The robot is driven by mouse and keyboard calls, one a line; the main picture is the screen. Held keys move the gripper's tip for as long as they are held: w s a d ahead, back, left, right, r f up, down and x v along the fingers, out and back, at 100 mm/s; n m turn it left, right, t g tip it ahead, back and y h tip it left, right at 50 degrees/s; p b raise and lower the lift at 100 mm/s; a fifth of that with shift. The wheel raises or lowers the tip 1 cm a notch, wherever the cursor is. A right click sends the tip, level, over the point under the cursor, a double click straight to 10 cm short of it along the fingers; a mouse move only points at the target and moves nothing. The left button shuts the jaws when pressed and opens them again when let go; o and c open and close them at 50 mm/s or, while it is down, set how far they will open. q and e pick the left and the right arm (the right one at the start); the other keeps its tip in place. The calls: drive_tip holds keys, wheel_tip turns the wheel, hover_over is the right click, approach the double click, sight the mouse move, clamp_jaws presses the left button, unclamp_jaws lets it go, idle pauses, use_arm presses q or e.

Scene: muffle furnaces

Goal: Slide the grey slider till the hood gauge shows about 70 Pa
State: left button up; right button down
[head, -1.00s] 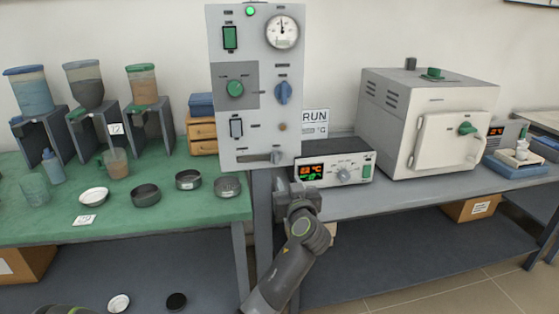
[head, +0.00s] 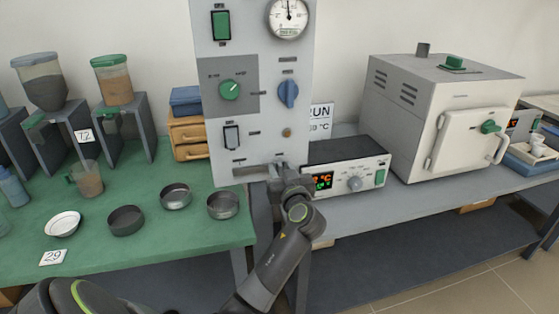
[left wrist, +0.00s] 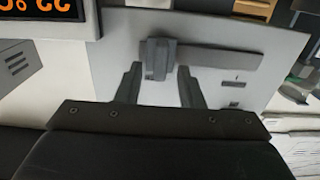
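The light grey control panel (head: 268,135) stands upright between the benches. Its round white hood gauge (head: 289,17) is cut off by the top edge of the head view; the needle points roughly straight up and the scale is too small to read. The grey slider (left wrist: 158,58) is a block on a flat track at the panel's bottom edge; in the head view my gripper partly hides it. My left gripper (head: 277,178) is at the slider. In the left wrist view its fingers (left wrist: 159,72) are apart, one on each side of the slider, with gaps visible. My right gripper is not in view.
A controller box (head: 345,175) with an orange display sits close right of my left gripper. The muffle furnace (head: 440,115) stands farther right. The green bench (head: 190,235) at left holds several dishes, a beaker (head: 88,180) and hoppers. The panel carries knobs and switches above the slider.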

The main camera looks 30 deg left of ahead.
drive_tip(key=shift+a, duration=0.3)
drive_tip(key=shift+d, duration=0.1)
